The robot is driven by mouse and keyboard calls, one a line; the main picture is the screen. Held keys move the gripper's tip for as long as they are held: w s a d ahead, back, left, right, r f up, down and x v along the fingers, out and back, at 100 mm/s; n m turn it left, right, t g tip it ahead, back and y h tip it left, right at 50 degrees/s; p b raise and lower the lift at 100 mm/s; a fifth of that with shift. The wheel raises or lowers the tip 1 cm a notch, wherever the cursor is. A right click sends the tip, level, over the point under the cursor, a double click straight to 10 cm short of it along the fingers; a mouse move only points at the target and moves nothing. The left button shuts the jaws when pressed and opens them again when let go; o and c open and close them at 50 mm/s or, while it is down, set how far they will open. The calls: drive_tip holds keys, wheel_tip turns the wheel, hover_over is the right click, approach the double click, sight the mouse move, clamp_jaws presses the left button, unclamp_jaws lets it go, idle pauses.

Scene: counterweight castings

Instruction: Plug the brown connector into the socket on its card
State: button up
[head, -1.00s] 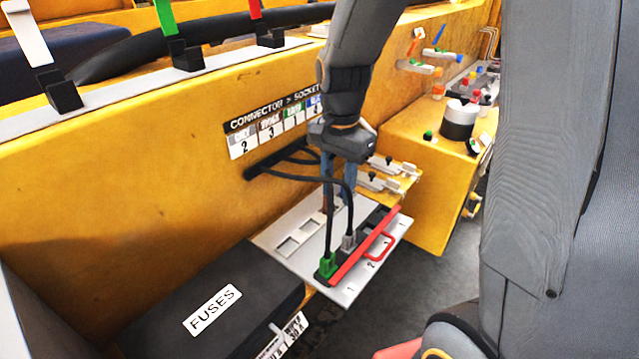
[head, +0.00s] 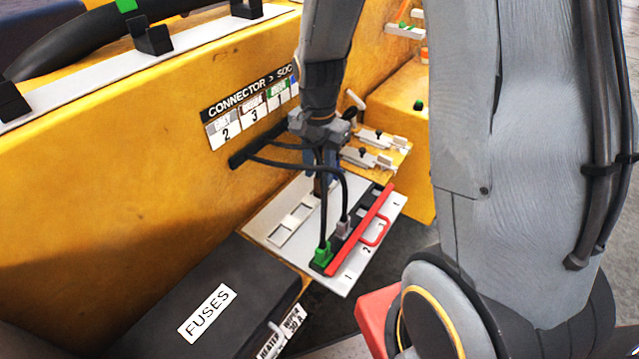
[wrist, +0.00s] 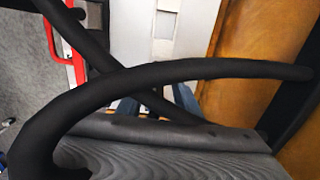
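My gripper (head: 326,178) points down over the white panel (head: 275,217), with blue fingers partly hidden by black cables. The wrist view shows parts of the fingers (wrist: 158,102) behind a cable, a little apart. I cannot make out the brown connector or whether the fingers hold it. The socket strip (head: 357,218) lies beside a red bar, with numbers 1 to 4 along it. A green connector (head: 322,255) stands at the end by 1 and a grey connector (head: 343,229) by 2. The card (head: 252,112) on the yellow wall pairs grey with 2, brown with 3, green with 1.
Black cables (head: 290,165) run from a slot in the wall and loop close around my gripper. A red handle (head: 378,232) stands on the panel. A black FUSES box (head: 180,310) lies at the front left. Clamps (head: 370,158) sit on a ledge behind.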

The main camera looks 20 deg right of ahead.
drive_tip(key=shift+f, duration=0.85)
clamp_jaws()
drive_tip(key=shift+r, duration=0.15)
